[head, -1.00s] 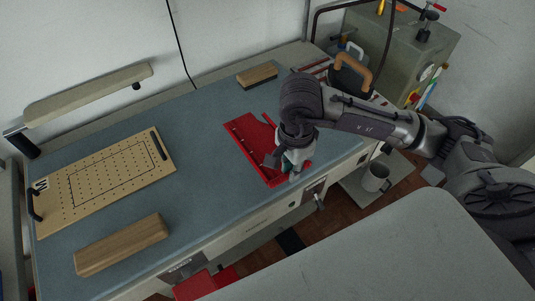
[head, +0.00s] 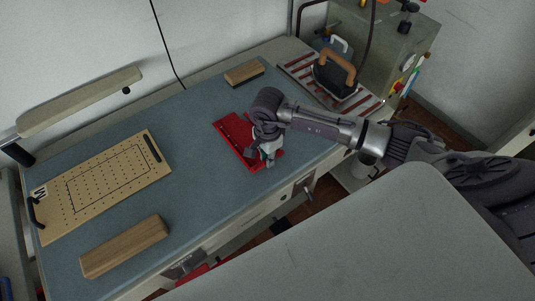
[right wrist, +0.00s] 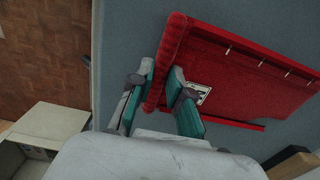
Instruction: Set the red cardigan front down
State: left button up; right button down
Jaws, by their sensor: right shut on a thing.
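The red cardigan front (head: 232,134) is a flat red piece over the blue-grey table top, near the front edge. My right gripper (head: 267,157) is at its near right end, seen from above. In the right wrist view, the two teal-padded fingers (right wrist: 160,84) are shut on the ribbed edge of the cardigan front (right wrist: 235,75), one on each side. A row of small pale marks and a small white printed label show on the piece. I cannot tell whether it touches the table all along. My left gripper is not in view.
A perforated wooden board (head: 105,183) lies at the left, with a wooden block (head: 124,246) in front of it. A brush-like block (head: 244,73) lies behind the cardigan front. A dark press with a tan handle (head: 336,75) stands at the right on a striped plate (head: 300,69).

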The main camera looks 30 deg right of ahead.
jog(key=c, duration=1.1)
grip_release()
jog(key=shift+r, duration=0.1)
notch_tip(320, 180, up, 12)
jog(key=b, duration=0.4)
